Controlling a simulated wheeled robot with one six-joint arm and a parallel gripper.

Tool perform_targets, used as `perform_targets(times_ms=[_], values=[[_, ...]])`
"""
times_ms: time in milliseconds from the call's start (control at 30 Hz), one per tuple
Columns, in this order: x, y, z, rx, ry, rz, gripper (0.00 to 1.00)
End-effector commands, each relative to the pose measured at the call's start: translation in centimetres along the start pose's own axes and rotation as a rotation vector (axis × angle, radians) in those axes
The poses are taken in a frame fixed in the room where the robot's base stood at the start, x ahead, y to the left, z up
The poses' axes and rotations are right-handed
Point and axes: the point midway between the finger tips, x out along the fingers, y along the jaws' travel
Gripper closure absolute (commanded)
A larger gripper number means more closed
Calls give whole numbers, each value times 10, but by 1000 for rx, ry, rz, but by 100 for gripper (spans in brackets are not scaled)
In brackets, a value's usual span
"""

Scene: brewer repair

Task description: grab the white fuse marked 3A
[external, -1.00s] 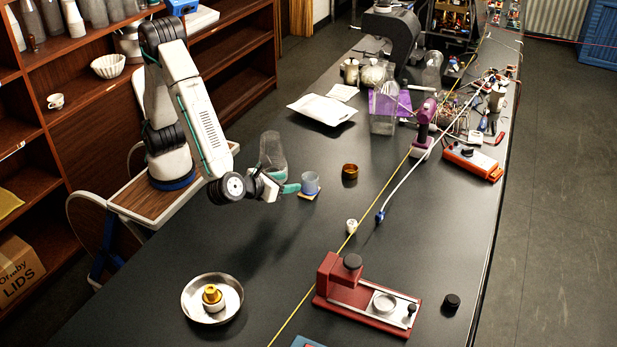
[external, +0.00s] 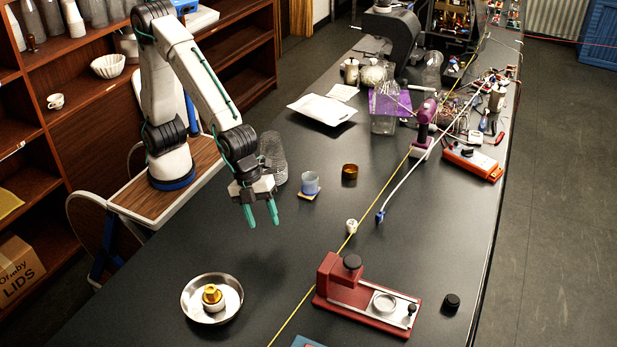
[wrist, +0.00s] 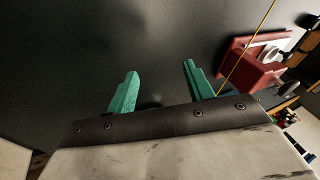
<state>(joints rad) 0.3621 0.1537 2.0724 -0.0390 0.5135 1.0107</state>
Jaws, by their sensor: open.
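My gripper (external: 262,222) is open and empty above the black bench, its two green fingers pointing down in the external view. In the wrist view its fingers (wrist: 160,72) stand apart with only dark bench between and beyond them. A small white piece (external: 351,226) lies on the bench by the yellow line, to the right of my gripper and apart from it. Its marking is too small to read, so I cannot tell if it is the 3A fuse. No fuse marked 3A can be made out in either view.
A metal bowl (external: 187,304) holding a white and brass part stands at front left. A red fixture (external: 333,281) stands at front right and also shows in the wrist view (wrist: 240,62).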

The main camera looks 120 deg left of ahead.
Motion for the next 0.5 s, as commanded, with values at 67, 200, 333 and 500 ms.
perform_targets(times_ms=[67,200,333,500], values=[[-5,-23,-19,-178,138,-79,48],[-23,-76,-30,-511,326,-251,48],[-38,-113,-16,-754,406,-387,48],[-52,-141,10,-979,442,-514,48]])
